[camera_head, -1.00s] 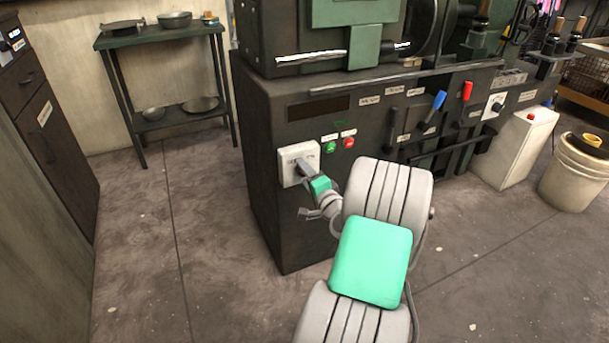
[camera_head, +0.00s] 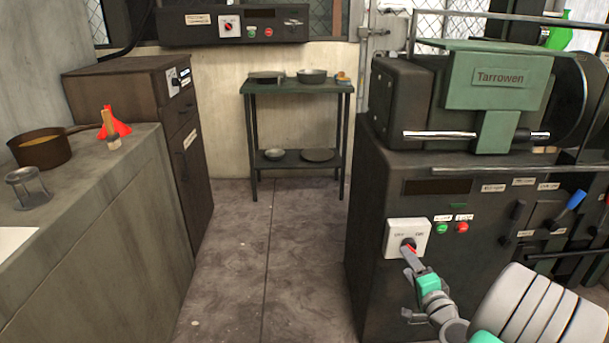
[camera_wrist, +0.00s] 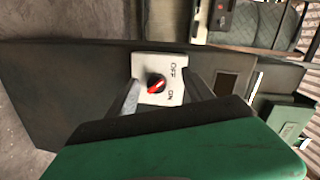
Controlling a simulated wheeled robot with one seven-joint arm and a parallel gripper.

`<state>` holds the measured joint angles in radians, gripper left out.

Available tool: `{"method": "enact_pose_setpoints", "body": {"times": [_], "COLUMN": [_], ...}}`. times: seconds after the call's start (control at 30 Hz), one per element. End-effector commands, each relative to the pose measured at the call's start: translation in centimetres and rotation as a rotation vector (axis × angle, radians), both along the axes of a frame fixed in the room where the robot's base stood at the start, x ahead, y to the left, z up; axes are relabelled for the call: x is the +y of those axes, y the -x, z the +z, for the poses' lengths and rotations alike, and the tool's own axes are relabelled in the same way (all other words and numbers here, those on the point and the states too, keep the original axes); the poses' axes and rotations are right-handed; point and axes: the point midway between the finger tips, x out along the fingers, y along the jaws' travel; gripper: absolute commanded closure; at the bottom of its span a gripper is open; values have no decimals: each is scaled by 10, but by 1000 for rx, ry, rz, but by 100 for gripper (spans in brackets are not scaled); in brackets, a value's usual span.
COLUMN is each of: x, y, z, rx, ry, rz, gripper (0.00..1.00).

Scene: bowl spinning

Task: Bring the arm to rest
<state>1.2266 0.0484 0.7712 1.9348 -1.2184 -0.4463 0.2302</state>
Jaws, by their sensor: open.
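My gripper (camera_head: 409,259) is in front of the white switch plate (camera_head: 394,240) on the dark machine cabinet (camera_head: 376,290). In the wrist view, my gripper's two fingers (camera_wrist: 163,98) stand apart, one on each side of the knob, and hold nothing. The black knob with a red pointer (camera_wrist: 156,87) sits on the plate between OFF and ON labels; the pointer leans toward the ON side. Whether a finger touches the plate I cannot tell. My arm comes in from the lower right of the head view.
The Tarrowen machine (camera_head: 498,77) stands on the cabinet, with levers (camera_head: 570,203) at right. A green table with pans (camera_head: 297,88) stands at the back. A counter (camera_head: 90,215) with a pan (camera_head: 42,149) runs along the left. The floor (camera_head: 265,270) between is clear.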

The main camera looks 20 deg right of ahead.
Motion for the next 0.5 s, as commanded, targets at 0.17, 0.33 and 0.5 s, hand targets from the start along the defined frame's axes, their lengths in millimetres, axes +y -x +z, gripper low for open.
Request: {"method": "enact_pose_setpoints", "body": {"times": [0.17,0.33,0.5], "x": [123,229,287], "y": [-46,-27,32], "z": [94,167,261], "rx": [276,592,858], "ry": [249,541,794], "rz": [390,735,945], "gripper": [40,40,40]}}
